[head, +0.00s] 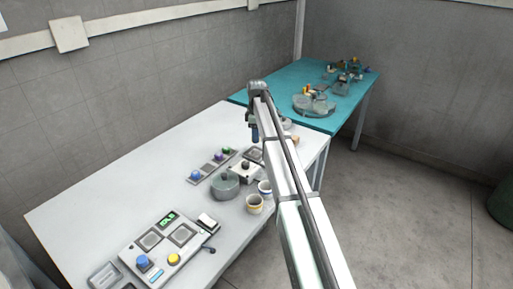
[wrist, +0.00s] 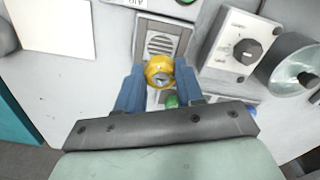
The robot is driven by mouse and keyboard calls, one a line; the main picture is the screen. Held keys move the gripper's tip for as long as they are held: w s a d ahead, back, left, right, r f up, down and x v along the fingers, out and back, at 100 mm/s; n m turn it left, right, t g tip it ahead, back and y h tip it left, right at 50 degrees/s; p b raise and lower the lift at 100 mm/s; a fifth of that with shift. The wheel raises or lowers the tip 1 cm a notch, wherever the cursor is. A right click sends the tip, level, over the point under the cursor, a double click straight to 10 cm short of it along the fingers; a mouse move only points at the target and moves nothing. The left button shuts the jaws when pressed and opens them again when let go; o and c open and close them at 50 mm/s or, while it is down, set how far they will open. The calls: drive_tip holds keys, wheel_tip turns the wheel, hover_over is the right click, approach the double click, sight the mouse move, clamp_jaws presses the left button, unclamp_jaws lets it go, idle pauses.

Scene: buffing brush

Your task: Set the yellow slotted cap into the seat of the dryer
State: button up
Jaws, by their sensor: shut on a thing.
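My gripper (wrist: 160,78) has its blue fingers closed around the sides of the yellow slotted cap (wrist: 159,70), whose slotted face shows in the wrist view. Just beyond the cap is a grey block with a slatted square recess (wrist: 161,44), which looks like the dryer; part of a label reading "AIR" shows near it. The cap overlaps the block's near side in this view, and I cannot tell whether they touch. In the head view my gripper (head: 254,136) is over the far end of the white table, and the cap cannot be made out.
A white box with a black dial (wrist: 243,49) and a round grey pot (wrist: 294,66) stand right of the block in the wrist view. A teal table (head: 290,82) stands behind.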

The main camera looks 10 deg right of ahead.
sight(256, 153)
drive_tip(key=shift+f, duration=3)
drive_tip(key=shift+f, duration=0.1)
drive_tip(key=o, duration=1)
wheel_tip(256, 153, up, 12)
drive_tip(key=shift+r, duration=0.15)
